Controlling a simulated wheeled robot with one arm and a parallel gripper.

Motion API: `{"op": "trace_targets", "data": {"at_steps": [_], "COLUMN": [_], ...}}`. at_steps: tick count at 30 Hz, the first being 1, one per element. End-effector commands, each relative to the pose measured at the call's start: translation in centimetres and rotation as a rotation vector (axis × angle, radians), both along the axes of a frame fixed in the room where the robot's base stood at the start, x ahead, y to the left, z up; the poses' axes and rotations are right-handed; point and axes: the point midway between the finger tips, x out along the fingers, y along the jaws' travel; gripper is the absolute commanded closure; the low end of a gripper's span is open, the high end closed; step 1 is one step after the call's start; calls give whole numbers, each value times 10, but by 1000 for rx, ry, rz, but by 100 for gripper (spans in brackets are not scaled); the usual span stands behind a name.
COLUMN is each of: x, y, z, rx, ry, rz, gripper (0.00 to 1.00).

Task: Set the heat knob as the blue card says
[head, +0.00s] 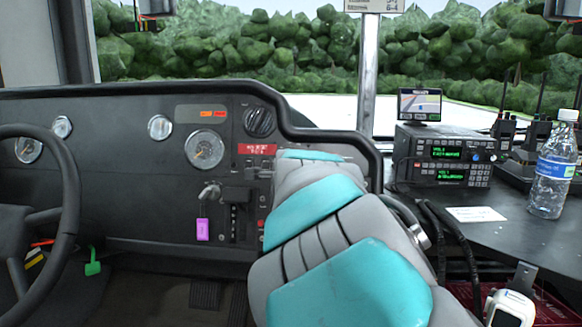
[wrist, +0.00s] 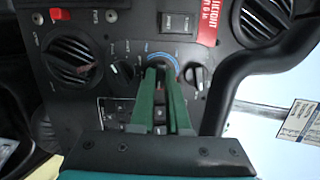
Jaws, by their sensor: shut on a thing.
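In the wrist view my gripper (wrist: 160,75) has its two green fingers around a dial knob (wrist: 163,62) with a blue arc printed round it. The fingers cover most of the knob, so its pointer and setting are hidden. A small dark knob (wrist: 122,72) is to its left and another dark knob (wrist: 196,77) to its right. I cannot read their labels. In the head view my arm hides the gripper and this part of the panel. I cannot make out a blue card in either view.
The dashboard (head: 130,180) carries gauges, a round vent (head: 259,121) and a lever with a purple tag (head: 203,229). The steering wheel (head: 68,200) is at left. Radios (head: 445,155), a bottle (head: 551,170) and a white card (head: 475,214) are on the right counter.

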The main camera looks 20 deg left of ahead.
Motion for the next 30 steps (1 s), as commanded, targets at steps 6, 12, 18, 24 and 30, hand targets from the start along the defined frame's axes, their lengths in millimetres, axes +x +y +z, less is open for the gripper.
{"op": "trace_targets", "data": {"at_steps": [6, 12, 18, 24, 30], "x": [0, 0, 0, 0, 0], "y": [0, 0, 0, 0, 0], "z": [1, 0, -1, -1, -1], "rx": [118, 183, 210, 215, 215], "ry": [30, 47, 51, 52, 52], "rz": [-45, -69, -79, -80, -80], "gripper": [100, 100, 100, 100, 85]}}
